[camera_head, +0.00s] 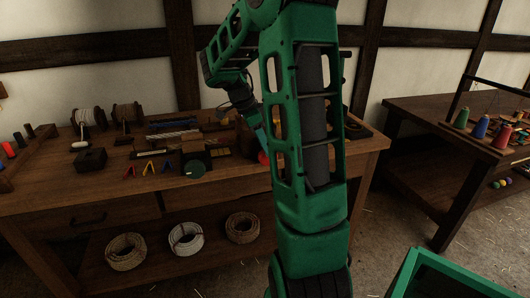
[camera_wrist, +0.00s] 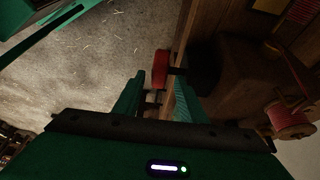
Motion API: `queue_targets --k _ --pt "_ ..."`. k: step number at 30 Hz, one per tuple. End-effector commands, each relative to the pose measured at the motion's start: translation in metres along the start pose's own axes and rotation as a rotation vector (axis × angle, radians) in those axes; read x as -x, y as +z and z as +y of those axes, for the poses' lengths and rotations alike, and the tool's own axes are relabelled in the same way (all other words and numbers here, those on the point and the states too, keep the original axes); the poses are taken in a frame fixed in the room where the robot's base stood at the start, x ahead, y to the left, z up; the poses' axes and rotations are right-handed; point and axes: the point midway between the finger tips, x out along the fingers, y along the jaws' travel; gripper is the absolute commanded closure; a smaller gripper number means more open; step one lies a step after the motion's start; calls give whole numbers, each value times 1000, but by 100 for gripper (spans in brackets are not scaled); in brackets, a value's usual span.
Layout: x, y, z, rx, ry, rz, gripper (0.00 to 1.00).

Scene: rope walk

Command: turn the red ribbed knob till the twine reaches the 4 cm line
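The red ribbed knob (camera_wrist: 160,69) shows in the wrist view on a dark shaft at the front of a brown block (camera_wrist: 235,75). In the head view a small red part of it (camera_head: 263,157) shows beside my arm, near the bench's front edge. My gripper (camera_wrist: 160,82) is open, with its teal fingers on either side and the knob between or just beyond their tips. I see no clear contact. A spool of pinkish-red twine (camera_wrist: 291,119) is at the right of the wrist view. The twine's end and the 4 cm line cannot be made out.
The wooden bench (camera_head: 60,200) carries spools, small blocks and tools left of my arm. Rope coils (camera_head: 186,238) lie on its lower shelf. A second table (camera_head: 420,108) with coloured cones stands right. Bare floor lies between them.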

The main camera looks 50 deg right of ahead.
Motion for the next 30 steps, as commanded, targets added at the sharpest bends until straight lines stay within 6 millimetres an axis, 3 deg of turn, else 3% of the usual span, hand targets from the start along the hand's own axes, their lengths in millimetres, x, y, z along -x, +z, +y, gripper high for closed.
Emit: queue_targets --k 7,18,23,30 --pt "-27 0 0 0 1 0 62" --pt "-32 0 0 1 0 0 62" --pt "-32 0 0 1 0 0 98" --pt "-32 0 0 0 -2 -7 100"
